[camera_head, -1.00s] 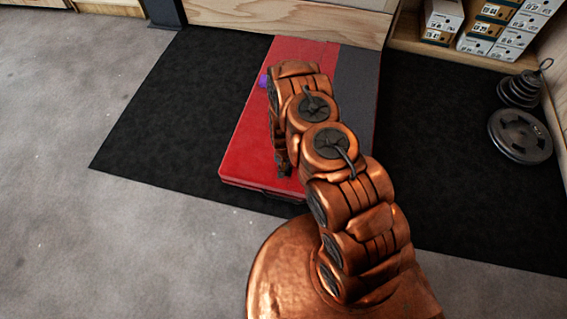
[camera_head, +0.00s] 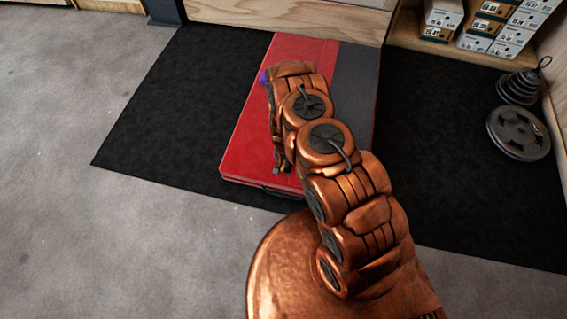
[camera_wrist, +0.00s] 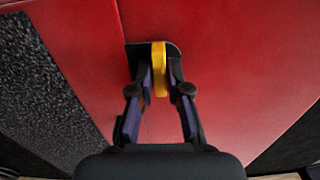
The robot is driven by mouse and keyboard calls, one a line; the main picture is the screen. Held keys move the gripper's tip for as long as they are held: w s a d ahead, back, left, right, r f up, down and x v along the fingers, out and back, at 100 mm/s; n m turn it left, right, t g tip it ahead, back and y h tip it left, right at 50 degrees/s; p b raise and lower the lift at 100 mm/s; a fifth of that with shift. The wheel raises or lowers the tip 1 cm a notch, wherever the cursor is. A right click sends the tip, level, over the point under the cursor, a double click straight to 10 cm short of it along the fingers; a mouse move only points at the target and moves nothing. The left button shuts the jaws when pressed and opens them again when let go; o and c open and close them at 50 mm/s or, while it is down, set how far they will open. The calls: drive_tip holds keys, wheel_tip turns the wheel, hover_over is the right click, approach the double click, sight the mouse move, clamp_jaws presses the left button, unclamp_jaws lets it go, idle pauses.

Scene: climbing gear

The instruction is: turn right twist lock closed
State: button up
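The twist lock is a yellow upright lever (camera_wrist: 159,70) on a small black plate on the red pad, seen in the wrist view. My gripper (camera_wrist: 160,76) has one dark finger with a purple pad on each side of the lever. The fingers are drawn close in around it. The left finger looks near or against it, and a thin gap may show at the right, so contact is unclear. In the head view, a small yellow bit (camera_head: 284,168) shows by my gripper's tip at the pad's near end. My arm hides most of that area.
The red and grey pad (camera_head: 245,150) lies on a black mat (camera_head: 160,125). A small purple item (camera_head: 263,78) shows beside my arm. Weight plates (camera_head: 519,133) stand at right, and shoe boxes (camera_head: 490,25) fill a shelf behind. Floor at left is clear.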

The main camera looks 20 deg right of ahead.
drive_tip(key=o, duration=0.3)
drive_tip(key=shift+o, duration=0.2)
wheel_tip(320, 180, up, 12)
idle(1.0)
idle(0.6)
